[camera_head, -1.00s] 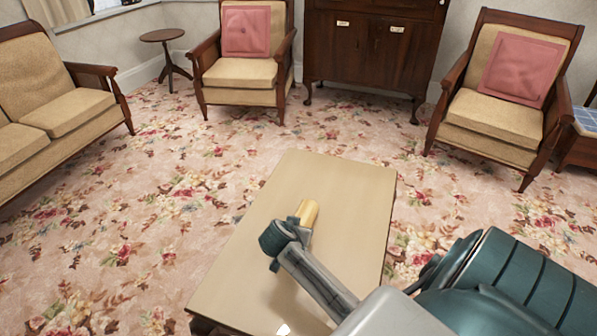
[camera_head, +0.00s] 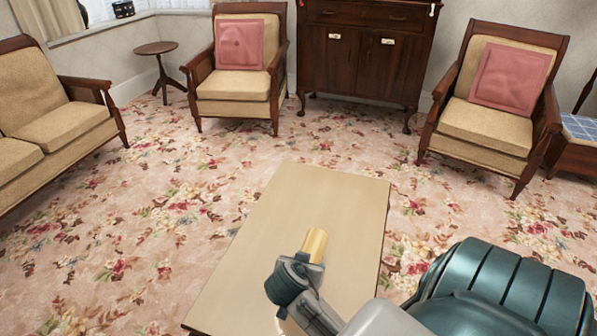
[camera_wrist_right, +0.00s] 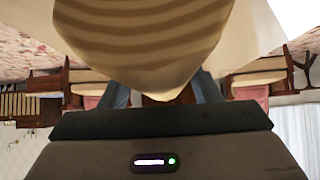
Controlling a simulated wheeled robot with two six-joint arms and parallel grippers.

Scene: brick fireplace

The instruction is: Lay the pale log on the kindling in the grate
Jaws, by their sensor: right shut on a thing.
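The pale log (camera_head: 315,243) is a short, yellowish-tan piece in the head view, over the pale wooden table. My right gripper (camera_head: 301,262) is shut on it, and the log sticks out beyond the fingers, up and to the right. In the right wrist view the log (camera_wrist_right: 140,60) fills the top middle, with dark stripes across it. The fingers of the right gripper (camera_wrist_right: 161,92) show on both sides below it. The grate and the kindling are in neither view. My left gripper is not in view.
The low table (camera_head: 310,200) has a bare top. A sofa (camera_head: 50,110) stands at the left. Two armchairs with pink cushions (camera_head: 240,45) and a dark cabinet (camera_head: 365,50) stand at the back. The flowered carpet (camera_head: 140,215) is open at the left.

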